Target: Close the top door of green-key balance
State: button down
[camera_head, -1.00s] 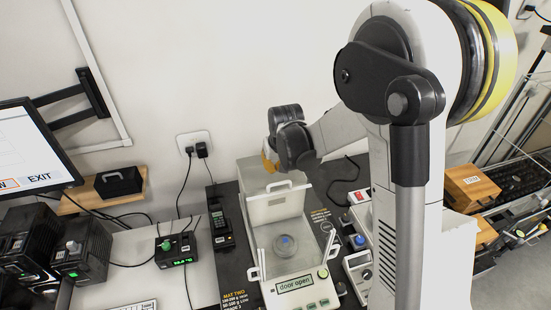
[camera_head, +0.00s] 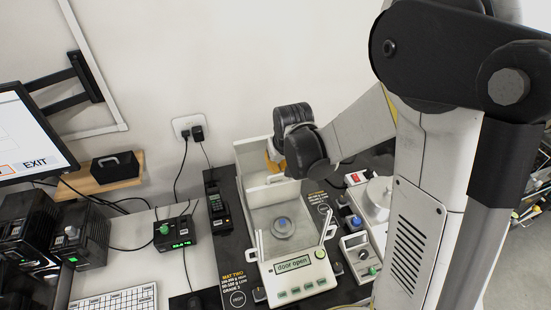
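The green-key balance (camera_head: 306,270) stands on a dark mat, its display reading "door open" and a green key at its front right. Its weighing chamber is open above, and a small blue-topped weight (camera_head: 283,225) sits on the pan. The pale top door panel with its handle (camera_head: 262,192) is at the back of the chamber. My gripper (camera_head: 272,160) is at the back of the balance, just above and behind that panel. Its orange fingers are mostly hidden by my dark wrist, so their opening and any contact with the door cannot be seen.
A second instrument (camera_head: 358,250) with a knob and keys stands close on the right. The monitor (camera_head: 30,135) is at far left. A wall socket (camera_head: 189,128) with cables is behind.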

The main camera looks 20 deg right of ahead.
jog(key=s, duration=1.3)
jog(key=shift+s, duration=0.1)
